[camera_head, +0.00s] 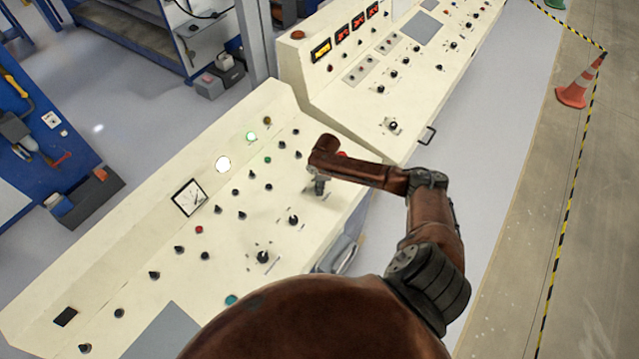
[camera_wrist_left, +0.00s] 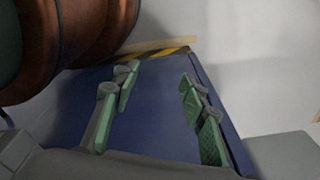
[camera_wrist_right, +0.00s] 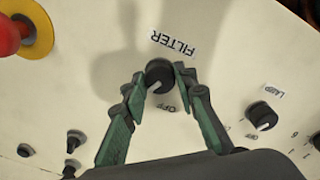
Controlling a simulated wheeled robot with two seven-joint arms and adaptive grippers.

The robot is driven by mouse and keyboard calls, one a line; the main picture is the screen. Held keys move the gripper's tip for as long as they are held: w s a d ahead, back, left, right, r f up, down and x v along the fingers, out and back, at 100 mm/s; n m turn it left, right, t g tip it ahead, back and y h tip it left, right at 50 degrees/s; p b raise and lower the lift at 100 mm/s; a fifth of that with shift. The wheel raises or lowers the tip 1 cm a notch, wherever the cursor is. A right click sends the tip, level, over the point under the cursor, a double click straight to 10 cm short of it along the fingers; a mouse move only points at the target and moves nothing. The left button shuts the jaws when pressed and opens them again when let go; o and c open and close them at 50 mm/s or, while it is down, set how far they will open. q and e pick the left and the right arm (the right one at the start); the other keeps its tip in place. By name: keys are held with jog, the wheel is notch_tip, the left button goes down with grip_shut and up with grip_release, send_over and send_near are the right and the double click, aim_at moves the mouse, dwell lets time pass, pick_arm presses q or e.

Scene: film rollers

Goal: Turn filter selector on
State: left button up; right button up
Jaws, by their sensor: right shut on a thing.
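The filter selector (camera_wrist_right: 159,73) is a round black knob on the cream panel, below a "FILTER" label (camera_wrist_right: 172,43) in the right wrist view. An "OFF" label (camera_wrist_right: 168,107) is beside it, and the knob's white mark slants to the lower left. My right gripper (camera_wrist_right: 160,80) has its green-padded fingers closed on both sides of the knob. In the head view the right gripper (camera_head: 318,188) is over the near panel's right part, hiding the knob. My left gripper (camera_wrist_left: 158,76) is open and empty in the left wrist view, away from the panel.
A lamp knob (camera_wrist_right: 262,115) is to the right of the filter knob. A red push button (camera_wrist_right: 10,36) on a yellow base is at the upper left. Small black knobs (camera_wrist_right: 73,141) are at the lower left. A second console (camera_head: 420,60) stands behind; a traffic cone (camera_head: 578,88) is on the right.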

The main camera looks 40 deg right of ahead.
jog(key=shift+m+p, duration=0.3)
jog(key=shift+m, duration=0.1)
jog(key=o, duration=1.2)
jog(key=shift+c, duration=0.2)
notch_tip(320, 180, up, 12)
jog(key=s, duration=0.1)
jog(key=shift+d, duration=0.25)
jog(key=shift+s, duration=0.1)
